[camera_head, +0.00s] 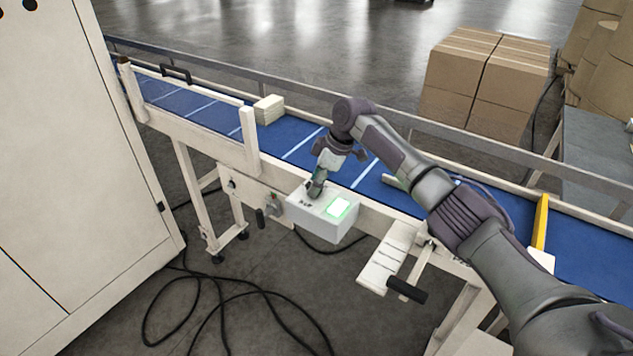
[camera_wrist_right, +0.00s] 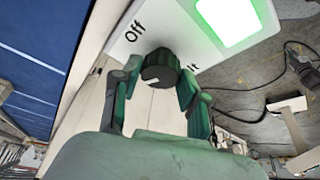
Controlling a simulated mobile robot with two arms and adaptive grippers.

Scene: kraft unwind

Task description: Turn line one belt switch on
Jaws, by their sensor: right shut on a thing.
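A white switch box (camera_head: 318,220) is fixed to the near side of the blue conveyor in the head view. Its square lamp (camera_head: 338,207) glows green, and the lamp also shows in the wrist view (camera_wrist_right: 228,18). A dark round knob (camera_wrist_right: 159,66) sits beside the lamp, between an "Off" label (camera_wrist_right: 134,31) and a second, partly covered label (camera_wrist_right: 192,68). A small pale mark shows on the knob. My right gripper (camera_head: 316,189) reaches down onto the box and is shut on the knob, one finger on each side. My left gripper is out of view.
The blue belt (camera_head: 300,140) runs behind the box and carries a pale stacked block (camera_head: 268,109). A white cabinet (camera_head: 75,170) stands at left. A plate with a black handle (camera_head: 407,290) juts out right of the box. Black cables (camera_head: 220,300) lie on the floor.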

